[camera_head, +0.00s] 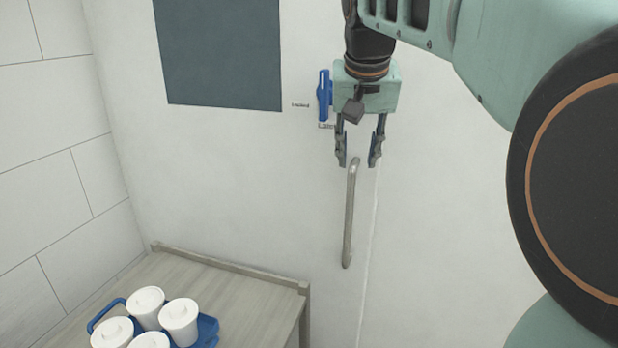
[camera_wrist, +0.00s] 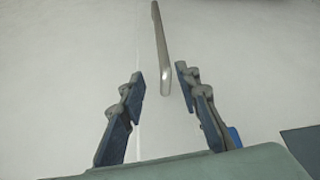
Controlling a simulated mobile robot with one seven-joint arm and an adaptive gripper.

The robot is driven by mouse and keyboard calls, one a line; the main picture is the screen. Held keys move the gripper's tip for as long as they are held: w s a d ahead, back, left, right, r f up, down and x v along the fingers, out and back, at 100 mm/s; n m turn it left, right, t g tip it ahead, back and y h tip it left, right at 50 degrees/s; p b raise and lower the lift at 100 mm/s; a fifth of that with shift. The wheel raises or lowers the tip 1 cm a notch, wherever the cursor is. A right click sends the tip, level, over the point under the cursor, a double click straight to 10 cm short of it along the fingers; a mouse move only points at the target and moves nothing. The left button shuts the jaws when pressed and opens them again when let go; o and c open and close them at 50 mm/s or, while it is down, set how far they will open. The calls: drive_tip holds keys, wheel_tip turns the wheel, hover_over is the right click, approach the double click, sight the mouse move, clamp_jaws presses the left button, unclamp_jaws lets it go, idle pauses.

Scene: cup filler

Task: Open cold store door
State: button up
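The cold store door (camera_head: 240,150) is a white panel with a dark window (camera_head: 220,50). A thin vertical seam (camera_head: 369,235) runs just right of its metal bar handle (camera_head: 349,215), and the door looks shut. My gripper (camera_head: 359,162) is open and points down at the upper end of the handle. In the wrist view my gripper (camera_wrist: 161,78) has its two fingers apart, with the end of the handle (camera_wrist: 163,60) showing between and beyond them. No contact shows. I cannot tell how far the fingers are from the handle in depth.
A wooden table (camera_head: 225,282) with a raised back edge stands at the lower left, close to the door. A blue tray (camera_head: 208,328) on it holds several white lidded cups (camera_head: 178,318). A blue fixture (camera_head: 323,95) is on the door beside my wrist. Tiled wall (camera_head: 55,150) is at left.

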sight(351, 185)
drive_tip(key=shift+m, duration=0.4)
drive_tip(key=x, duration=0.7)
drive_tip(key=s+x, duration=0.1)
drive_tip(key=x, duration=0.3)
drive_tip(key=shift+a+f, duration=0.3)
drive_tip(key=shift+a, duration=0.05)
drive_tip(key=shift+c, duration=0.5)
clamp_jaws()
